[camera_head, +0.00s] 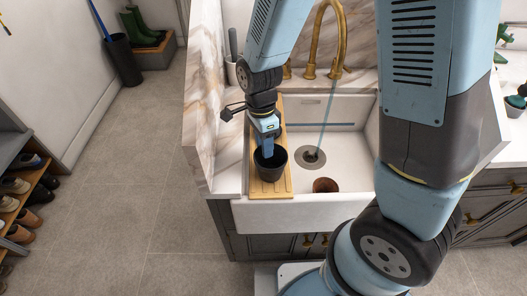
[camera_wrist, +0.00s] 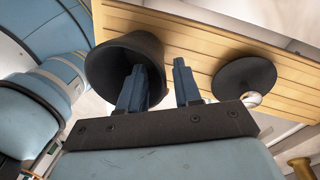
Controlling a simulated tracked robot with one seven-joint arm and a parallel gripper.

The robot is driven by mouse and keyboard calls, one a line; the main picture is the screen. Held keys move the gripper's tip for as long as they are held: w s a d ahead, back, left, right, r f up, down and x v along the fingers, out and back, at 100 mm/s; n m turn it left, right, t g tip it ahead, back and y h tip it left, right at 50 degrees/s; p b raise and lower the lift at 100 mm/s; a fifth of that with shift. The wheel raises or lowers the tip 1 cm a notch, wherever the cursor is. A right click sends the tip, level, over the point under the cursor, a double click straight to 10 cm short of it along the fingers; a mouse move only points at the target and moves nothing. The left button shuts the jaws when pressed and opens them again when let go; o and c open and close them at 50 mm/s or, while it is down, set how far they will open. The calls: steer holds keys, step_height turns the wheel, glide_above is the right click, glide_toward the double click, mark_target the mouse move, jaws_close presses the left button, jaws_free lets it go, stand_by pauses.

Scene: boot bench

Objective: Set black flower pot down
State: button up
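The black flower pot (camera_head: 270,165) is at the near end of a wooden board (camera_head: 283,192) laid across the left side of the white sink. It looks upright with its mouth up. My gripper (camera_head: 265,140) is right above and behind it, pointing down. In the wrist view the pot (camera_wrist: 108,62) is close to the fingers (camera_wrist: 160,88). One finger overlaps the pot's mouth and the other is beside its rim, with a clear gap between them. The fingers look open. Whether the pot's base rests fully on the board is hidden.
A dark round dish (camera_wrist: 243,78) lies farther along the board, with a small pale round thing at its edge. A brown pot (camera_head: 325,185) is in the sink by the drain (camera_head: 310,157). Water runs from the brass tap (camera_head: 340,40). A marble wall (camera_head: 205,100) rises at left.

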step_height(320, 180, up, 9)
steer(key=w, duration=0.1)
steer(key=d+r+n+t+y, duration=0.2)
steer(key=d+r+n+t, duration=0.35)
steer(key=d+r, duration=0.75)
steer(key=s+d+r+n+t+h, duration=0.1)
steer(key=s+d+r+n, duration=0.6)
steer(key=d+n, duration=0.1)
steer(key=shift+s+d+r+t, duration=0.35)
steer(key=shift+d+r, duration=0.05)
steer(key=shift+d, duration=0.1)
stand_by(0.3)
